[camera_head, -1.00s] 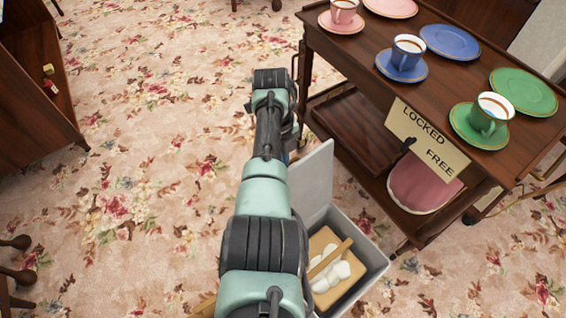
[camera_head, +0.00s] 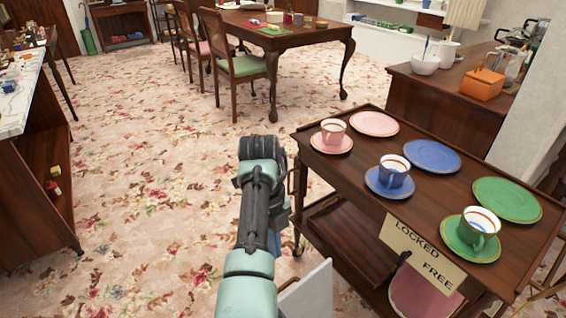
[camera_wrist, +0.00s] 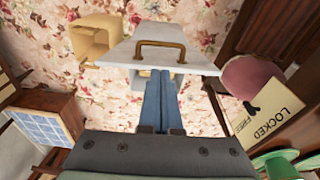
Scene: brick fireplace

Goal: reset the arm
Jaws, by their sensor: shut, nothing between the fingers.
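My arm (camera_head: 260,205) reaches forward from the bottom of the head view, over the carpet and left of the tea trolley (camera_head: 318,160). My gripper (camera_wrist: 160,73) shows in the wrist view with its two blue fingers together and nothing between them. The fingers overlap a pale panel with a brass handle (camera_wrist: 160,45) in that view; I cannot tell whether they touch it. In the head view the fingers are mostly hidden behind my arm.
The trolley, close on the right, carries cups, saucers and plates in pink, blue and green, and a LOCKED/FREE sign (camera_head: 424,256). A pale panel (camera_head: 306,292) stands beside it. A dining table (camera_head: 285,35) is farther back. Carpet (camera_head: 150,200) is clear on the left.

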